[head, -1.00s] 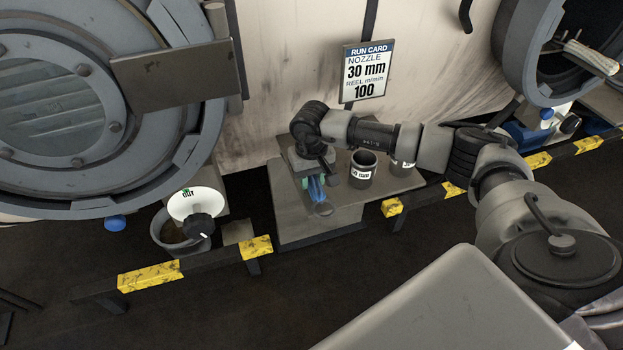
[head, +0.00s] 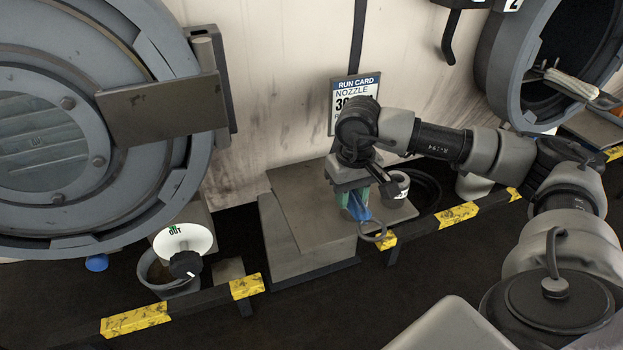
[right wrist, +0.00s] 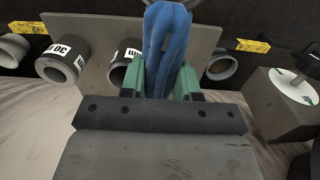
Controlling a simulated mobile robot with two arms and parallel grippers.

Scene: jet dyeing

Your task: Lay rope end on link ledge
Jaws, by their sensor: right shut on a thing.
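My right gripper (head: 350,190) is shut on a blue, folded, rope-like bundle (head: 357,208), which looks like the rope end. In the right wrist view the blue bundle (right wrist: 166,45) stands between the green fingertips. A grey ring (head: 376,236) shows just below the bundle in the head view; I cannot tell if they are joined. The gripper is over the front right part of a flat grey plate (head: 300,190) on a stand. I cannot tell which surface is the link ledge, or whether the bundle touches the plate. My left gripper is not in view.
A labelled cup (head: 397,184) stands close to my right gripper, partly hidden. A yellow-and-black rail (head: 135,320) runs along the front. A white dial (head: 182,243) stands left of the plate. A round vessel opening (head: 545,75) holds a pale roll at right.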

